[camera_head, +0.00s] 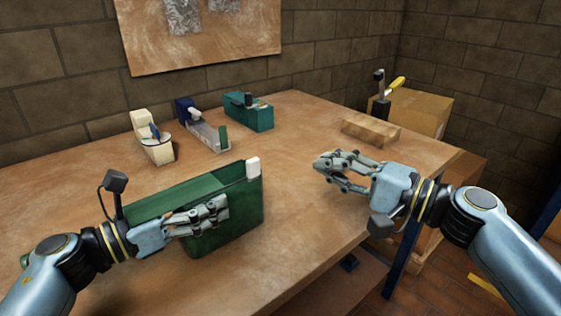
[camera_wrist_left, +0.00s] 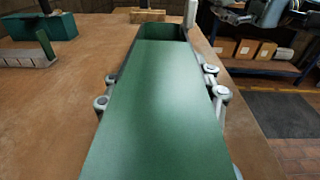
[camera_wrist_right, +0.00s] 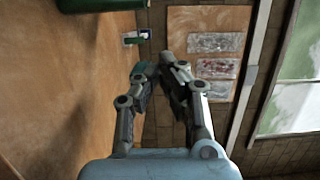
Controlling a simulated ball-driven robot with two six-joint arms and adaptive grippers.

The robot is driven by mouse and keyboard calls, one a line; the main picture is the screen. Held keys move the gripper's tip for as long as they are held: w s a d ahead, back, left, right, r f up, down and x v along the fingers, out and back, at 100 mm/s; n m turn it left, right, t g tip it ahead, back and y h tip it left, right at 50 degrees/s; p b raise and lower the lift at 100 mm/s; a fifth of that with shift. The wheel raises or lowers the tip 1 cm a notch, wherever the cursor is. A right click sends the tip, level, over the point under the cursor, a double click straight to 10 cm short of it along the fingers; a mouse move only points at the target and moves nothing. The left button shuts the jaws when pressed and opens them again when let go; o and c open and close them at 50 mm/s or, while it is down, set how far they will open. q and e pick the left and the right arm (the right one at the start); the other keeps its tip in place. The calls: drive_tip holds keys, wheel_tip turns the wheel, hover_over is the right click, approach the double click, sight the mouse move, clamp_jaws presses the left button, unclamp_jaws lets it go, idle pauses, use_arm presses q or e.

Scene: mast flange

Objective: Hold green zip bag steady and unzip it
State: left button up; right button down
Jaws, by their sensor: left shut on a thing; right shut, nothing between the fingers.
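The green zip bag (camera_head: 238,226) stands upright on the table at centre left, like a boxy pouch. A white tab (camera_head: 253,167), which looks like its zip pull, is at the top right end. The bag's top looks open, with dark green inner wall showing; it also shows in the left wrist view (camera_wrist_left: 160,110). My left gripper (camera_head: 222,208) is shut on the bag's near wall, its fingers partly hidden by the bag in its wrist view. My right gripper (camera_head: 326,167) is shut and empty, above the table to the right of the white tab, apart from the bag.
At the back stand a cream tape dispenser (camera_head: 152,138), a blue and grey one (camera_head: 203,128) and a teal one (camera_head: 248,112). A brown block (camera_head: 370,130) lies at the back right, near a cardboard box (camera_head: 420,110). The table between is clear.

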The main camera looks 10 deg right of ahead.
drive_tip(key=w+a, duration=0.3)
drive_tip(key=a, duration=0.5)
drive_tip(key=shift+s+a, duration=0.1)
drive_tip(key=shift+s+a, duration=0.5)
drive_tip(key=shift+a, duration=0.4)
drive_tip(key=shift+s+a, duration=0.45)
drive_tip(key=shift+a, duration=0.4)
drive_tip(key=shift+d, duration=0.1)
approach(256, 168)
drive_tip(key=d, duration=0.2)
drive_tip(key=w+d, duration=0.1)
drive_tip(key=d, duration=0.1)
drive_tip(key=shift+w+d, duration=0.1)
drive_tip(key=shift+d, duration=0.05)
